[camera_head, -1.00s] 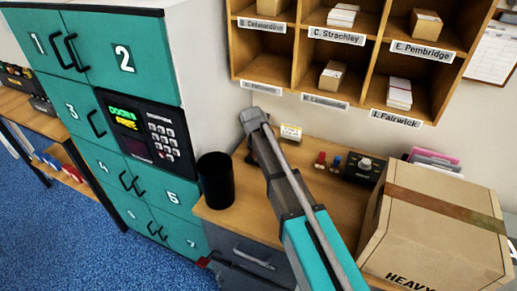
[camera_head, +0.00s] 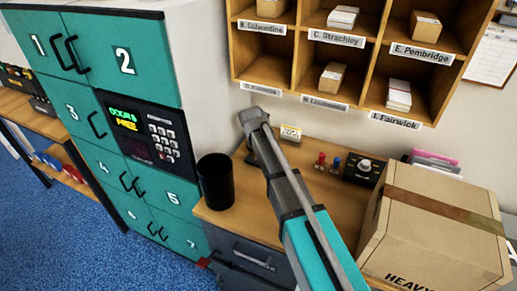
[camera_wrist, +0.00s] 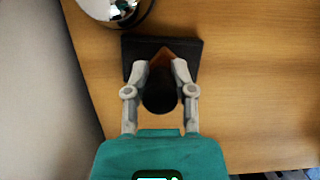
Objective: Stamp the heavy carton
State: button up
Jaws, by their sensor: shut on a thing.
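The heavy carton (camera_head: 436,238) is a brown box with a darker tape strip and the word HEAVY on its front; it stands at the right in the head view. In the wrist view my gripper (camera_wrist: 160,82) is shut on a stamp with a dark round knob (camera_wrist: 160,97). A reddish-brown part shows between the fingertips. The stamp is over a black square pad (camera_wrist: 191,50) on the wooden counter. I cannot tell if the stamp touches the pad. In the head view my arm hides the gripper and stamp.
A black cup (camera_head: 216,182) stands at the counter's left end. A shiny chrome dome (camera_wrist: 115,8) is close to the pad. A control box with knobs (camera_head: 364,170) sits behind the carton's left side. Pigeonholes (camera_head: 318,98) hang above; teal lockers (camera_head: 125,62) stand left.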

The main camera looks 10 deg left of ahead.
jog(key=shift+r+p, duration=3)
jog(key=shift+r, duration=0.25)
